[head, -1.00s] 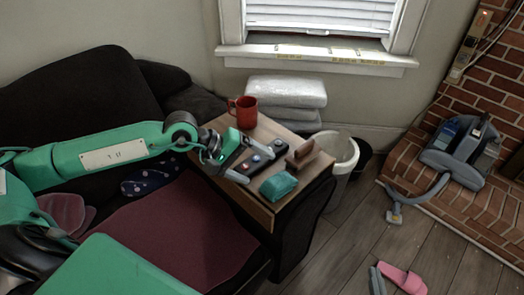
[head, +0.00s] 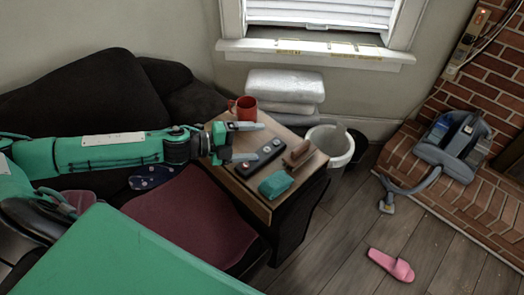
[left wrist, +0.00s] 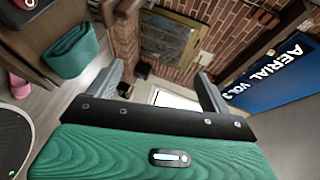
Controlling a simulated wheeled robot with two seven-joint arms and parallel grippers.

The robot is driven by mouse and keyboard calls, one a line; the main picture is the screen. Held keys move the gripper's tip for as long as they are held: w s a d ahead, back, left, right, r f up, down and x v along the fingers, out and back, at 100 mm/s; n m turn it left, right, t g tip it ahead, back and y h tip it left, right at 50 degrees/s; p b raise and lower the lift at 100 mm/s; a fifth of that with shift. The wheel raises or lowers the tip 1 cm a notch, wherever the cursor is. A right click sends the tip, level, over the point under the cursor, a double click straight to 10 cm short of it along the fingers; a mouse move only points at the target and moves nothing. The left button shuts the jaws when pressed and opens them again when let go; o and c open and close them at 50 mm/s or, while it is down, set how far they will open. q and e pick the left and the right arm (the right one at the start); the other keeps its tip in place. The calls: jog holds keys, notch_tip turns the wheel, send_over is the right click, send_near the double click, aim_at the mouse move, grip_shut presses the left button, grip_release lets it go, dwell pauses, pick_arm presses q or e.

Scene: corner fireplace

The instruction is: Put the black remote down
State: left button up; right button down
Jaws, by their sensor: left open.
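The black remote (head: 262,158) lies flat on the wooden board (head: 262,205) over the sofa's arm, with round grey buttons facing up. My left gripper (head: 257,142) is open and empty, its fingers pointing right. It is just behind and left of the remote, and one finger shows close to the remote's far edge; I cannot tell if they touch. In the left wrist view the open fingers (left wrist: 162,84) have nothing between them, and I cannot make out the remote there. My right gripper is not in view.
On the board are a red mug (head: 245,108), a brown wooden object (head: 298,154) and a folded teal cloth (head: 277,185). A white bin (head: 331,146) stands beside it. A pink slipper (head: 391,265) lies on open floor. A blue book (left wrist: 282,75) shows in the wrist view.

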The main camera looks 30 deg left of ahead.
pick_arm(q)
jog(key=a+f+n+y+p, duration=0.2)
jog(key=a+f+n+y, duration=0.15)
jog(key=n, duration=0.75)
jog(key=n+y+p, duration=0.2)
jog(key=n, duration=0.7)
send_near(261, 154)
jog(key=w, duration=0.1)
jog(key=w+d, duration=0.1)
jog(key=shift+w+d+f+g, duration=0.15)
jog(key=shift+w+f+g, duration=0.1)
jog(key=shift+f+g, duration=0.15)
jog(key=x, duration=0.6)
jog(key=shift+s+f, duration=0.1)
jog(key=shift+f, duration=0.15)
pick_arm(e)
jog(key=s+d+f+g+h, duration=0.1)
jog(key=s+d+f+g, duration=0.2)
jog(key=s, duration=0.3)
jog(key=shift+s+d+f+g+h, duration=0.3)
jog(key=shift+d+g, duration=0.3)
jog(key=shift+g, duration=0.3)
pick_arm(q)
jog(key=shift+c, duration=0.4)
jog(key=c, duration=1.3)
